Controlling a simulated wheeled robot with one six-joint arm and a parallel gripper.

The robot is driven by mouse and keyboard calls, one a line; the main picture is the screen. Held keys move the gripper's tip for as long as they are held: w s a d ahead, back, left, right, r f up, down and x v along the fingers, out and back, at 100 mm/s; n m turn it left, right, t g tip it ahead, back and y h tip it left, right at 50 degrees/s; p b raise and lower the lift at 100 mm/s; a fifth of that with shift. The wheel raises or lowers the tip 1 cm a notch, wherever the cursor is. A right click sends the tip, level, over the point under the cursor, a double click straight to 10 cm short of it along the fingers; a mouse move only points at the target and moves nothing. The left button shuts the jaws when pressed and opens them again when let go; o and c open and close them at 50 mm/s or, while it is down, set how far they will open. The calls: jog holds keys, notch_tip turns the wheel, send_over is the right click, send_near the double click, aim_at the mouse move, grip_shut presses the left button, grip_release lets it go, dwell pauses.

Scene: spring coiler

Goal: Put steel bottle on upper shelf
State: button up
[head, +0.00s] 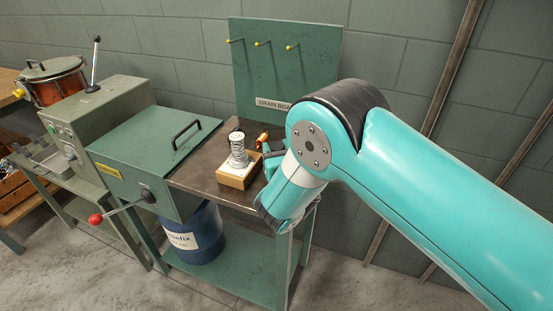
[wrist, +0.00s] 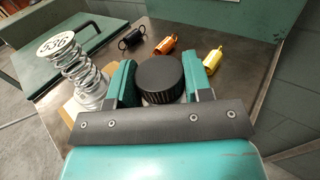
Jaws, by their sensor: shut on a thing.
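The steel bottle (wrist: 160,75) shows in the wrist view as a round black ribbed cap with a sliver of pale metal under it. My gripper (wrist: 163,82) is shut on it, one teal finger on each side. Its lower body is hidden by the gripper, so I cannot tell whether it touches the bench. In the head view my gripper (head: 272,158) is over the right part of the bench, and the bottle is hidden by the arm. I cannot make out which surface is the upper shelf; a green lower shelf (head: 235,275) lies under the bench.
A silver coil spring (head: 238,152) stands on a wooden block (head: 238,175) left of my gripper. A green board with pegs (head: 285,70) stands at the wall. A blue drum (head: 200,235) sits below.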

notch_tip(320, 180, up, 20)
jog(key=p, duration=0.1)
jog(key=shift+p, duration=0.35)
